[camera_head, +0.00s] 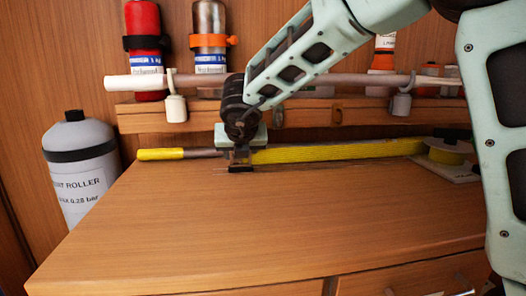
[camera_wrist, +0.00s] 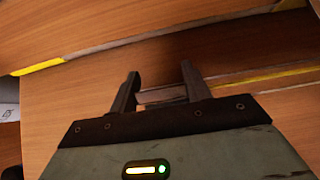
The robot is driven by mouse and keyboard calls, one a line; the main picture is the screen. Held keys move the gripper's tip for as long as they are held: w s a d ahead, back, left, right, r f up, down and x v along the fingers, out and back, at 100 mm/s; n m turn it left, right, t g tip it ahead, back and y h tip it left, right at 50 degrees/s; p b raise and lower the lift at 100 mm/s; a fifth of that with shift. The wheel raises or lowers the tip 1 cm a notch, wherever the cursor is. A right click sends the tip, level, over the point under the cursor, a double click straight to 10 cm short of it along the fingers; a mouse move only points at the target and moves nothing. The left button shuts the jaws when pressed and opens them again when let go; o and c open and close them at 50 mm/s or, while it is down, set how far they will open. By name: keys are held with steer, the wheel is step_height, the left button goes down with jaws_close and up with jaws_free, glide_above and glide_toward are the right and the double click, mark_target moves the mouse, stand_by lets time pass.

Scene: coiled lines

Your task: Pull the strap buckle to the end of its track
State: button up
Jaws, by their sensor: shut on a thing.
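My gripper (camera_head: 240,165) is low over the back of the wooden worktop, shut on the strap buckle. In the wrist view the fingers (camera_wrist: 162,88) stand either side of the buckle, a greyish metal piece (camera_wrist: 163,95). The fingers hide most of the buckle in the head view. The yellow strap (camera_head: 335,152) runs right from my gripper to a reel (camera_head: 446,152) at the back right; it also shows in the wrist view (camera_wrist: 262,77). Left of my gripper, a thin grey track section (camera_head: 202,153) leads to a yellow end (camera_head: 160,154).
A wooden shelf (camera_head: 350,113) with a pale rail (camera_head: 280,79) and hooks runs behind the track. Red (camera_head: 144,50) and metal bottles (camera_head: 210,38) stand there. A grey cylinder (camera_head: 80,170) is at the left. The worktop's front (camera_head: 270,220) is clear.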

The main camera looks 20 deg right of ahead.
steer(key=shift+w+a, duration=0.2)
steer(key=shift+a, duration=0.55)
steer(key=o, duration=1.4)
steer(key=p+v, duration=0.4)
steer(key=v, duration=1.3)
steer(key=shift+s+r, duration=0.1)
steer(key=shift+s, duration=0.1)
